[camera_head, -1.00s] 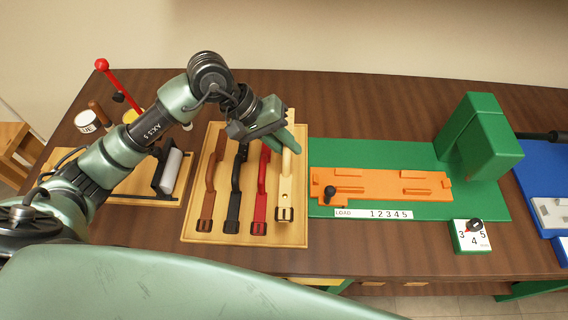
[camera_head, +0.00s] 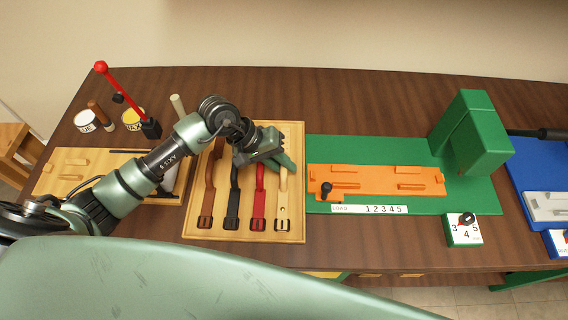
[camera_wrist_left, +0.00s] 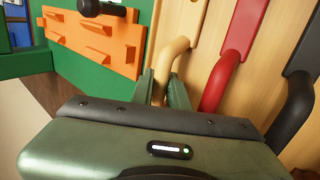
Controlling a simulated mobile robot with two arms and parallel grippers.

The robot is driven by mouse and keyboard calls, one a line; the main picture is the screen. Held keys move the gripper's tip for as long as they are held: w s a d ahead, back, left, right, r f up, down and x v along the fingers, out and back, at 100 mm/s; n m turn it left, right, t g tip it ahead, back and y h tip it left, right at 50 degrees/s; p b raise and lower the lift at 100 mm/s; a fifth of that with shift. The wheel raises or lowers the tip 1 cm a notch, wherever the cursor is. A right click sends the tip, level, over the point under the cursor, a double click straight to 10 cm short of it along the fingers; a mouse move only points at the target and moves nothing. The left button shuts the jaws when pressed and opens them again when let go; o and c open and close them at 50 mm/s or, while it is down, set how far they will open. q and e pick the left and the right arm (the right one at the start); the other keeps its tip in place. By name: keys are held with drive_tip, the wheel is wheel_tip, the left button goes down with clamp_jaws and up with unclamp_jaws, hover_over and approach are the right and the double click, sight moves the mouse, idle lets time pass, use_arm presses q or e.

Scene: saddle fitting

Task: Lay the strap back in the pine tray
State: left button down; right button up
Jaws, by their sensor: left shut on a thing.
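The cream strap (camera_head: 283,205) is at the right end of the row in the pine tray (camera_head: 292,130), its buckle end level with those of the other straps. My left gripper (camera_head: 287,162) is over its upper part and shut on it. In the left wrist view the cream strap's raised loop (camera_wrist_left: 174,53) runs down between the fingers (camera_wrist_left: 164,88). I cannot tell whether the whole strap rests on the tray floor. My right gripper is not in view.
A red strap (camera_head: 259,200), a black strap (camera_head: 233,200) and a brown strap (camera_head: 208,185) lie to the left in the tray. Right of it stands a green press (camera_head: 475,135) with an orange fixture (camera_head: 375,182). A red-handled lever (camera_head: 125,90) stands at the left.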

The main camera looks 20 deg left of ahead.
use_arm(q)
drive_tip(key=c, duration=1.4)
unclamp_jaws()
drive_tip(key=b+v, duration=0.3)
drive_tip(key=v, duration=0.8)
drive_tip(key=shift+s+a+r, duration=0.15)
drive_tip(key=shift+a+r, duration=0.1)
drive_tip(key=shift+r, duration=0.2)
